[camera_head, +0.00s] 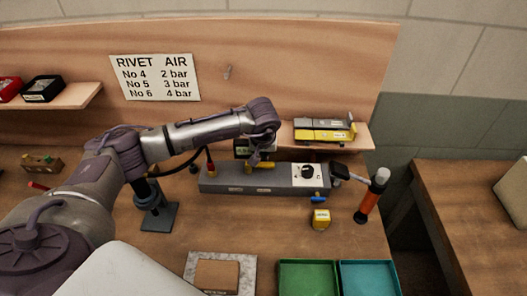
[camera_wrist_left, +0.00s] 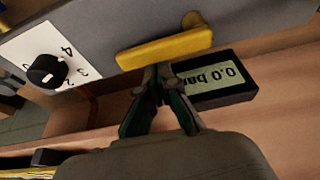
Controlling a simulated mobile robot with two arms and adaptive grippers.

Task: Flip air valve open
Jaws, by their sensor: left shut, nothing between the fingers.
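The air valve's yellow lever (camera_head: 265,166) sits on the long grey manifold box (camera_head: 225,183). In the left wrist view the lever (camera_wrist_left: 180,46) is a yellow bar lying roughly along the grey face. My left gripper (camera_head: 258,158) is above the lever in the head view. In the left wrist view its fingers (camera_wrist_left: 158,72) are shut and empty, with the tips right at the lever's edge; I cannot tell whether they touch. A pressure display (camera_wrist_left: 222,86) beside the fingers reads 0.0 bar, upside down. My right gripper is not in view.
A black dial knob (camera_head: 308,172) on a white numbered plate is right of the lever. An orange-handled tool (camera_head: 371,196) stands at the bench's right. Green (camera_head: 307,279) and teal (camera_head: 368,281) trays lie in front. A shelf with a yellow-and-grey item (camera_head: 324,131) is behind.

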